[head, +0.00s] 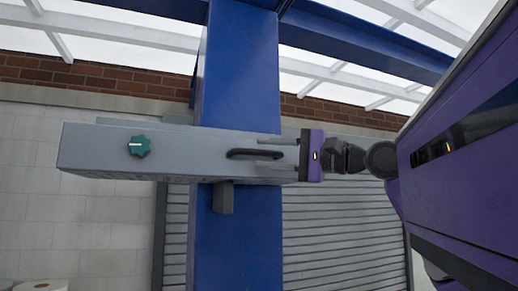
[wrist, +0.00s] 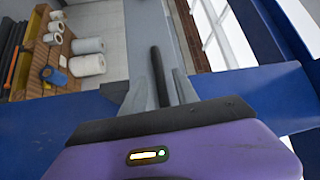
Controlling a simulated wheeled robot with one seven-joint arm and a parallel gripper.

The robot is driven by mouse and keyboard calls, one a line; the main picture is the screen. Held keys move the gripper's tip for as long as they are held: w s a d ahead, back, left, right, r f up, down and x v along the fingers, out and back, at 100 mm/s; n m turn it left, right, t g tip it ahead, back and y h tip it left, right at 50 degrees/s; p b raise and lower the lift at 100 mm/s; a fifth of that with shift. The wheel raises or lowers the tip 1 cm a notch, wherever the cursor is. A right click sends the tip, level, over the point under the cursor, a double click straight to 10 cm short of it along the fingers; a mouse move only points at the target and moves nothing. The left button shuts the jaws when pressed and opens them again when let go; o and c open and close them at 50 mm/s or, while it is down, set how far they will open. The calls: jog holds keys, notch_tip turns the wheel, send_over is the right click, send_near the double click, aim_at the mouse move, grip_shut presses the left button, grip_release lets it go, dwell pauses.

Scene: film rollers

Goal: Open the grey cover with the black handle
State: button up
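The grey cover (head: 195,150) is a long grey box front across a blue post, with a green knob (head: 138,146) at its left. It looks shut. The black handle (head: 240,154) is a dark bar near its right end, and it also shows in the wrist view (wrist: 158,72). My gripper (head: 262,147) reaches in from the right, its fingers pointing left over the handle's right part. In the wrist view my gripper (wrist: 160,84) is open, with the handle lying between its two grey fingers. I cannot tell whether either finger touches it.
The blue post (head: 238,70) rises behind the box, and a small grey block (head: 223,197) sits under it. A grey slatted shutter (head: 340,235) stands behind. The wrist view shows white rolls (wrist: 87,65) and a wooden pallet (wrist: 40,85) below. The space before the cover looks free.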

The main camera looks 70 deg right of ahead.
jog(key=shift+w+d+r, duration=0.1)
jog(key=shift+w+r, duration=0.05)
jog(key=shift+w, duration=0.95)
grip_shut()
dwell(0.7)
